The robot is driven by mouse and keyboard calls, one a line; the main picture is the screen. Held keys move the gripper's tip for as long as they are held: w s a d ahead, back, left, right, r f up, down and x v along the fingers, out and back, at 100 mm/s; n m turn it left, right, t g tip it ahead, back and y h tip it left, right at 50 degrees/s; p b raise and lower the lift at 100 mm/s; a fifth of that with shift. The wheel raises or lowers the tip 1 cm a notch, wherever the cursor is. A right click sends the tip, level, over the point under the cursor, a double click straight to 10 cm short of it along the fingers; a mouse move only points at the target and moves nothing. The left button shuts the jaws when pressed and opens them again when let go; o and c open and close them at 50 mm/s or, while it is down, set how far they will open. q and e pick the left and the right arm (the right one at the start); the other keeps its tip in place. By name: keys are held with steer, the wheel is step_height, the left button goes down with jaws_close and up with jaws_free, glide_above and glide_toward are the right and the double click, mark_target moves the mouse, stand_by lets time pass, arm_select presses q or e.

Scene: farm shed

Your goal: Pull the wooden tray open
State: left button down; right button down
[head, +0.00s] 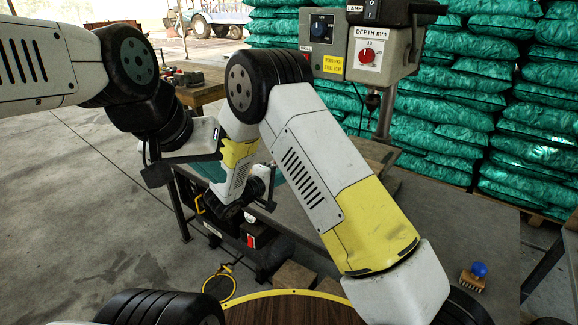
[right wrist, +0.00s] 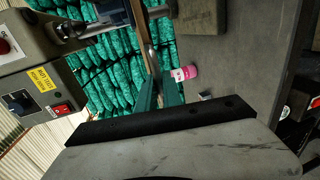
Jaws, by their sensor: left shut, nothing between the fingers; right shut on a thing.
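My right gripper (right wrist: 155,85) shows two teal fingers in the right wrist view, shut on a thin grey handle (right wrist: 152,60). Beside the handle is a narrow brown wooden edge (right wrist: 138,14), which looks like part of the wooden tray; the rest of the tray is out of that view. In the head view my right arm folds across the bench and hides most of what its gripper holds. I cannot tell how far the tray is open.
A grey bench (head: 450,225) carries a drill press (head: 340,45) and a blue-handled brush (head: 475,276). A pink tin (right wrist: 184,73) shows in the right wrist view. Green sacks (head: 455,105) are stacked behind. A round wooden top with a yellow rim (head: 290,310) is in front.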

steer(key=shift+s+a, duration=0.1)
steer(key=shift+s, duration=0.15)
steer(key=c, duration=1.5)
jaws_free()
